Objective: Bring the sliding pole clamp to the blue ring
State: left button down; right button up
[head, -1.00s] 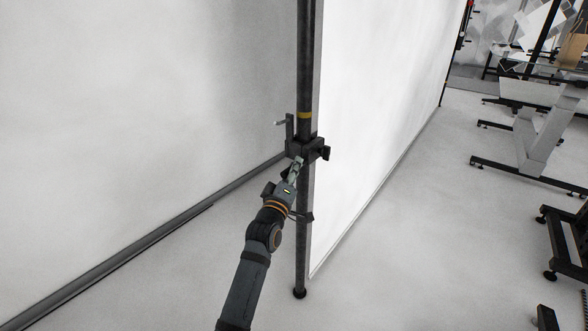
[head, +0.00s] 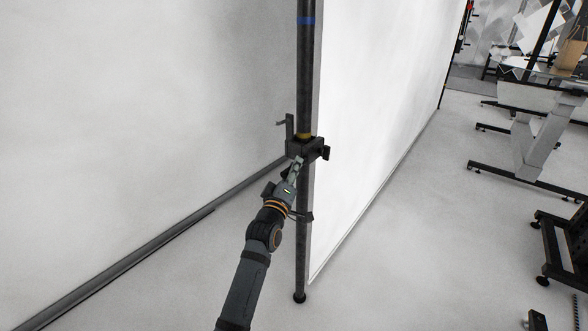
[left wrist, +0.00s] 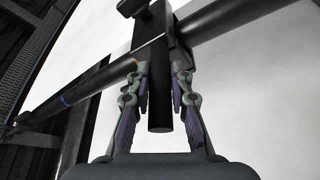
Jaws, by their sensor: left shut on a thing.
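The black pole clamp (head: 312,150) sits on the dark upright pole (head: 306,75), and its top edge is at the yellow ring (head: 304,136). The blue ring (head: 306,20) is well above it, near the top of the head view. My left gripper (head: 297,164) is at the clamp from below left. In the left wrist view its fingers (left wrist: 160,78) are shut on the clamp's dark handle (left wrist: 160,110). That view also shows the yellow ring (left wrist: 136,63) close to the clamp and the blue ring (left wrist: 66,100) farther along. My right gripper is out of view.
A white panel (head: 380,110) stands right behind the pole, and a pale wall (head: 130,110) is at left with a dark rail at its foot. Grey stands (head: 530,150) and dark wheeled frames are on the right. The floor around the pole's foot is clear.

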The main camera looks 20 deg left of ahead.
pick_arm(q)
notch_tip(320, 180, up, 8)
jog(key=p, duration=0.6)
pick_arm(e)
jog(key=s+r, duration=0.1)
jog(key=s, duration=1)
pick_arm(q)
notch_tip(320, 180, up, 23)
jog(key=p, duration=2.2)
jog(key=shift+p, duration=0.35)
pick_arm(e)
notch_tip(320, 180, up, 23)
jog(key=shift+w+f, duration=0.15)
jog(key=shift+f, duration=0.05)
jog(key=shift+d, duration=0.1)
pick_arm(q)
jog(key=c, duration=1.3)
grip_release()
jog(key=shift+o, duration=0.5)
jog(key=shift+f, duration=0.15)
jog(key=shift+s+f, duration=0.1)
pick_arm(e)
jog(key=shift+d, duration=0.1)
pick_arm(q)
jog(key=v, duration=1.1)
jog(key=shift+s, duration=0.4)
